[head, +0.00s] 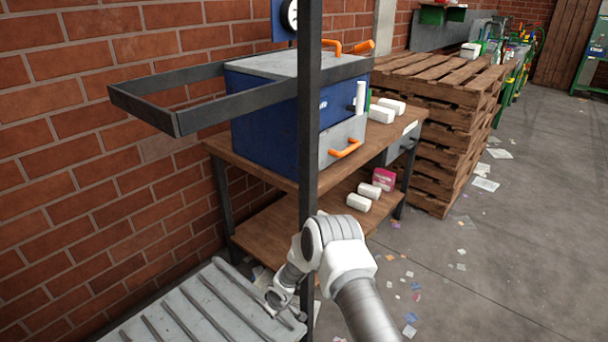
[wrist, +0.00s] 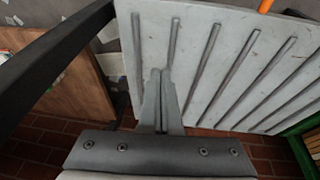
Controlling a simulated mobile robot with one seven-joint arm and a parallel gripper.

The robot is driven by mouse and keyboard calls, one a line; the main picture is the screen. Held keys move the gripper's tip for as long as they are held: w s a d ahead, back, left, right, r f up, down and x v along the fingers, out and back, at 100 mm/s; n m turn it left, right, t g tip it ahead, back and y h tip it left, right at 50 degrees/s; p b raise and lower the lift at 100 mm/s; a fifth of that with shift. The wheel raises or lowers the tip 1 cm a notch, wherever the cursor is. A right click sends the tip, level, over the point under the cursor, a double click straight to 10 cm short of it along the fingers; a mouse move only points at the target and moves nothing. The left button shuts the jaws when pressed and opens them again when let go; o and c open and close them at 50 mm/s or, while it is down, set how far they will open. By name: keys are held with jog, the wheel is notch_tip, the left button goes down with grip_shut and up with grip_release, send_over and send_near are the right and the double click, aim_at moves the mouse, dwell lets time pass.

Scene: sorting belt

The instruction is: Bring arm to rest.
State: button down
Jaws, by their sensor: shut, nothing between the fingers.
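My gripper (head: 280,298) is low in the head view, just over the right edge of the grey ribbed belt surface (head: 205,310). In the wrist view its two fingers (wrist: 160,75) are together with nothing between them. The ribbed belt (wrist: 205,70) fills much of the wrist view behind the fingers. I cannot tell whether the fingertips touch it. My arm bends at a white joint in the lower middle of the head view.
A dark upright post (head: 309,130) with a frame stands close by my arm. Behind it a wooden workbench (head: 275,232) carries a blue and grey machine (head: 265,120) and white blocks. Stacked pallets (head: 435,125) stand further right. The right floor is open, with scattered paper.

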jog(key=w+d+r+m+t+h, duration=0.1)
jog(key=w+d+r, duration=0.15)
jog(key=r, duration=0.75)
jog(key=w+d+r+m, duration=0.15)
jog(key=d+r, duration=0.25)
jog(key=r, duration=0.6)
jog(key=s+d+r+m+h, duration=0.1)
jog(key=s+d+r, duration=0.15)
jog(key=r, duration=0.55)
jog(key=s+d+r+m+h, duration=0.1)
jog(key=d+r, duration=0.3)
jog(key=r, duration=0.5)
jog(key=s+d+r+m+t, duration=0.1)
jog(key=s+d+r, duration=0.3)
jog(key=s+r, duration=0.25)
jog(key=s+d+r+m, duration=0.1)
jog(key=s+d+r, duration=0.3)
jog(key=s+r, duration=0.25)
jog(key=s+d+r+m+y, duration=0.1)
jog(key=s+r+m, duration=0.1)
jog(key=s, duration=0.8)
jog(key=s+d+r+m, duration=0.1)
jog(key=s+r, duration=0.1)
jog(key=s, duration=0.8)
notch_tip(320, 180, up, 19)
jog(key=p, duration=1.9)
jog(key=shift+w+t, duration=0.2)
jog(key=shift+t, duration=0.1)
